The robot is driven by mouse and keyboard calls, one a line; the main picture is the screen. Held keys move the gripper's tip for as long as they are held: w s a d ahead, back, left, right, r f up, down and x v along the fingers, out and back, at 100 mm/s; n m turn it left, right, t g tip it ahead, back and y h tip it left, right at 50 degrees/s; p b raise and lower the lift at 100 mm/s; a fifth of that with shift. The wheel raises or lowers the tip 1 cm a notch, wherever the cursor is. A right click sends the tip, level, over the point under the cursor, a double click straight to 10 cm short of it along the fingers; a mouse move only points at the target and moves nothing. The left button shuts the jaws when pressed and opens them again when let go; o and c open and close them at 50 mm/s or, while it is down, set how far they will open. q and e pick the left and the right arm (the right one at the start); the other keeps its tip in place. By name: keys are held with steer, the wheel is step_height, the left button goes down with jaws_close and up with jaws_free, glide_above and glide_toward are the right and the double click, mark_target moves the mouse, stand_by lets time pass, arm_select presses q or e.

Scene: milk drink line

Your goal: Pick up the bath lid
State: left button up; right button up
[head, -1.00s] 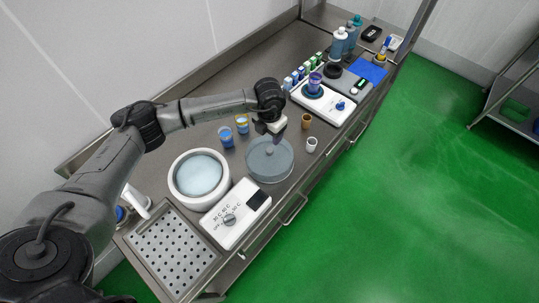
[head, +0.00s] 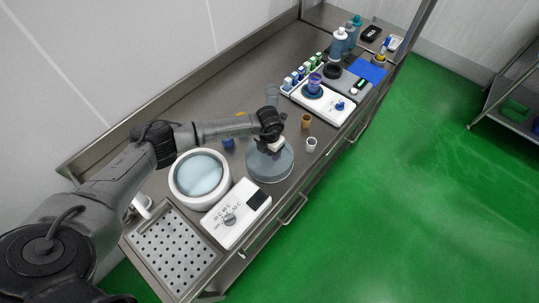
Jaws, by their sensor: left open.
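The bath lid (head: 272,171) is a round, translucent grey-blue disc lying flat on the steel bench, right of the water bath. My left gripper (head: 272,149) is open over the middle of the lid. The wrist and jaws hide the lid's knob, and I cannot tell whether the fingers touch it. The white round water bath (head: 177,187) stands uncovered to the left, with pale blue water inside. My right gripper is not in view.
A white control box (head: 236,213) with a dial stands in front of the bath. A white cup (head: 311,145) and a brown cup (head: 306,121) stand close right of the lid. A clear beaker (head: 272,95) and a blue cup (head: 228,144) are near my arm.

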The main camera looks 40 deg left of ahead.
arm_select(q)
steer(key=shift+f, duration=0.3)
steer(key=shift+r, duration=0.1)
jaws_close()
stand_by(0.4)
